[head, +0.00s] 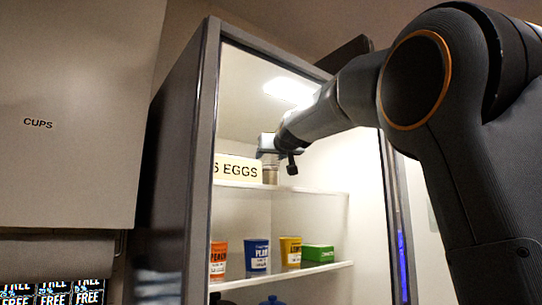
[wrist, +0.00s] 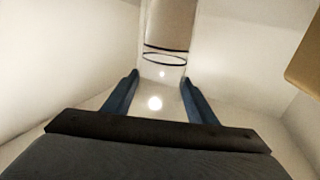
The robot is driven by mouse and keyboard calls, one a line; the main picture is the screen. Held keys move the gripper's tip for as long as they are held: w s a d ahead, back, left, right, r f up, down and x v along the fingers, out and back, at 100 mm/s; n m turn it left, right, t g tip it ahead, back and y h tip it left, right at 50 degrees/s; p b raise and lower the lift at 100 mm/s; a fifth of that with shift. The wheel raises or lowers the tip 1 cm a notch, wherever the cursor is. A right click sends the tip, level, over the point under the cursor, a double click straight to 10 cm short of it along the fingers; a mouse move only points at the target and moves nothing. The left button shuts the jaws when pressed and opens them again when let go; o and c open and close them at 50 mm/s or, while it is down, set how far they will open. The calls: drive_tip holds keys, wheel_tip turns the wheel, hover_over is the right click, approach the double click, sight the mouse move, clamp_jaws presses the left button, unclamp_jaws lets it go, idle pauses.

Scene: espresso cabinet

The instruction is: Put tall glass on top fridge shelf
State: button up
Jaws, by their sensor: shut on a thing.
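My gripper (head: 268,150) is inside the open fridge, above the top shelf (head: 315,190). It is shut on the tall glass (head: 270,175), which shows only as a small pale shape below it, beside the egg box. In the wrist view the clear glass (wrist: 166,57) shows as a cylinder with a dark double ring, between and beyond the two blue fingers (wrist: 160,95). The glass looks upright, with its lower end close to the top shelf. I cannot tell whether it touches the shelf.
A cream box marked EGGS (head: 238,169) stands left of the glass. The lower shelf holds an orange cup (head: 218,258), a blue cup (head: 257,255), a yellow cup (head: 290,251) and a green box (head: 318,253). The top shelf looks clear to the right.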

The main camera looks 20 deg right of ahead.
drive_tip(key=shift+f, duration=0.25)
drive_tip(key=o, duration=1.8)
drive_tip(key=shift+f, duration=0.1)
drive_tip(key=s+b, duration=0.4)
drive_tip(key=s, duration=0.8)
drive_tip(key=shift+b, duration=0.3)
